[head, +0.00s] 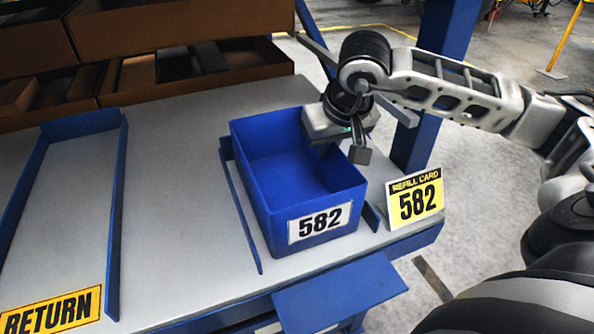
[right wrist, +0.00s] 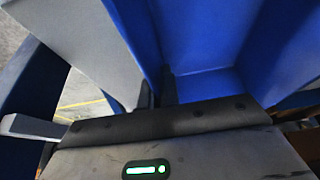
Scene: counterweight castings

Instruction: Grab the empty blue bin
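The blue bin (head: 270,207), with a white 582 label on its front, stands upright on the grey table top; its visible inside is empty. My right gripper (head: 343,152) is at the bin's right wall, pointing down, with one finger inside and one outside. In the right wrist view the dark fingers (right wrist: 157,92) lie close together with the blue bin wall (right wrist: 138,38) between them, so it looks shut on that wall. The fingertips are partly hidden. My left gripper is not in view.
A yellow refill card 582 (head: 415,199) stands just right of the bin. Low blue rails (head: 240,205) flank the bin. A blue-railed lane with a yellow RETURN sign (head: 52,312) is at left. Brown boxes (head: 180,27) fill the back; a blue post (head: 440,40) rises behind my right arm.

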